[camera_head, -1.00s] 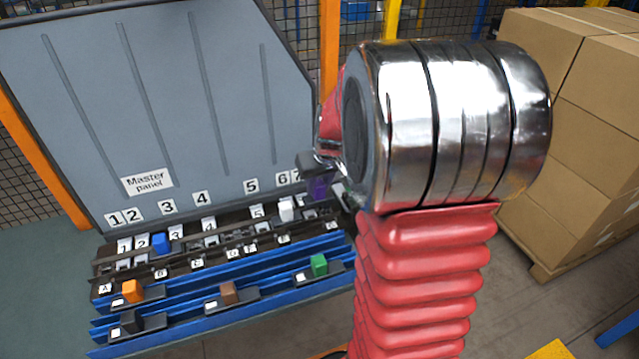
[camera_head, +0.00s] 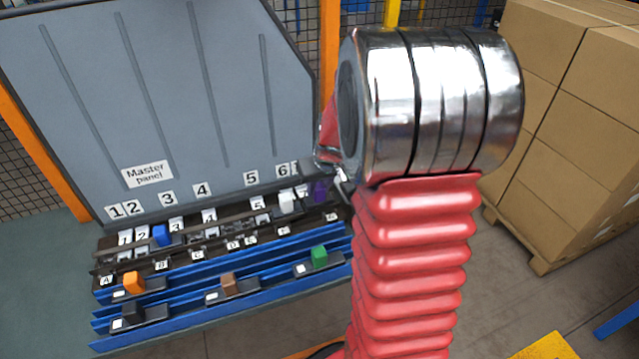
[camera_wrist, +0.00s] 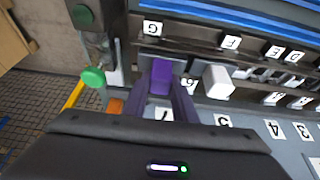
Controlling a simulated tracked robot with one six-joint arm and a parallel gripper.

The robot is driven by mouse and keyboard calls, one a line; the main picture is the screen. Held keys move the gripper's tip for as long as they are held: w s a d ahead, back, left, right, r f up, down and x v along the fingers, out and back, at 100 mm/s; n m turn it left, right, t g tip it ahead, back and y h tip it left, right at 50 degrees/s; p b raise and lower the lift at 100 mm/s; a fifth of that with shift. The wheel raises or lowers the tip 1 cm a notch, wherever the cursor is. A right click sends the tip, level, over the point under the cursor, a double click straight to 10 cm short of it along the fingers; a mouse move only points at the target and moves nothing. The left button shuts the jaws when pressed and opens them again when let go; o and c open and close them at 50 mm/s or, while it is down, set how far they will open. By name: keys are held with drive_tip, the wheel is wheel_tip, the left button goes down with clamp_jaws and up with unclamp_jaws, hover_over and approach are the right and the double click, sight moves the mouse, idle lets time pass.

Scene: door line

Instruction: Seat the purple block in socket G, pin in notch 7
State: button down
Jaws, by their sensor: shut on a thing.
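The purple block (camera_head: 319,191) is at the right end of the socket row in the head view, partly hidden by my arm. In the wrist view the purple block (camera_wrist: 160,77) is between the fingers of my gripper (camera_wrist: 164,90), which is shut on it. The G label (camera_wrist: 152,28) lies just beyond the block, slightly to its left. A numbered label (camera_wrist: 163,114) shows on the near side, partly covered by my gripper and hard to read. Whether the block is down in the socket and where its pin sits cannot be told.
A white block (camera_wrist: 218,82) stands close right of the purple one. A blue block (camera_head: 161,235) is farther left in the row. Orange (camera_head: 132,282), brown (camera_head: 229,285), green (camera_head: 319,257) and black (camera_head: 131,321) blocks sit on blue rails in front. The grey master panel (camera_head: 180,100) rises behind.

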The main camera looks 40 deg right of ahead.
drive_tip(key=shift+f, duration=0.3)
drive_tip(key=c, duration=1.4)
unclamp_jaws()
drive_tip(key=shift+o, duration=0.2)
drive_tip(key=v, duration=1.3)
drive_tip(key=shift+r, duration=0.3)
drive_tip(key=shift+s, duration=0.15)
